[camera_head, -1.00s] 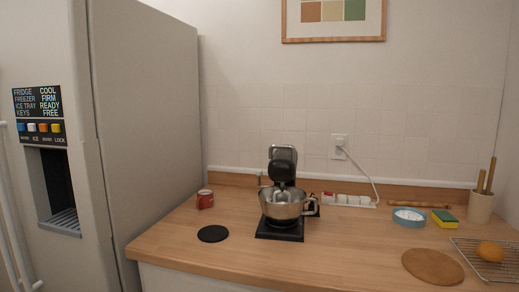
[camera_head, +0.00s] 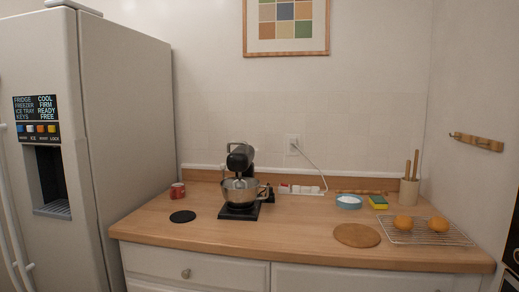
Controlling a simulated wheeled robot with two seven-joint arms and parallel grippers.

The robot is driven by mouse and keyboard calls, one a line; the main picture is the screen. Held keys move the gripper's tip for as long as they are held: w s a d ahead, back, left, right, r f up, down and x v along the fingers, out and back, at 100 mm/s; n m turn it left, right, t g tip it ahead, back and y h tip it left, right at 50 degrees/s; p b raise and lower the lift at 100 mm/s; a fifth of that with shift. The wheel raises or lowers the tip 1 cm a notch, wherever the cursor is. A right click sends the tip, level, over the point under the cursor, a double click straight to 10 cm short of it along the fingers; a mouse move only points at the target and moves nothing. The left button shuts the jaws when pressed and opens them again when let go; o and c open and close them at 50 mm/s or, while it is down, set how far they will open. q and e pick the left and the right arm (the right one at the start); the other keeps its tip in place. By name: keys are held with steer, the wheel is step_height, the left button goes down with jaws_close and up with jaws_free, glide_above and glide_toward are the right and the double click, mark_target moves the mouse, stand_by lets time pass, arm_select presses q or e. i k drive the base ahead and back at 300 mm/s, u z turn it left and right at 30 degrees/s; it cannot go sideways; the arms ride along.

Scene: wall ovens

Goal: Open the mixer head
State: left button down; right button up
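The stand mixer (camera_head: 240,182) stands on the wooden counter, on a black base. Its dark head (camera_head: 240,158) sits above a shiny metal bowl (camera_head: 236,192) with a handle on the right. The head looks lowered over the bowl, though its exact tilt is hard to tell from this distance. Neither of my grippers shows in the head view.
A fridge (camera_head: 125,140) stands left of the counter (camera_head: 290,235). A red mug (camera_head: 177,190) and black disc (camera_head: 182,217) lie left of the mixer. To the right are a power strip (camera_head: 299,190), blue bowl (camera_head: 349,202), round board (camera_head: 357,235) and wire rack (camera_head: 455,235).

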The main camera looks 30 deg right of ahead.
mark_target(239, 161)
steer(key=z, duration=3.35)
steer(key=i, duration=0.1)
steer(key=u, duration=2.45)
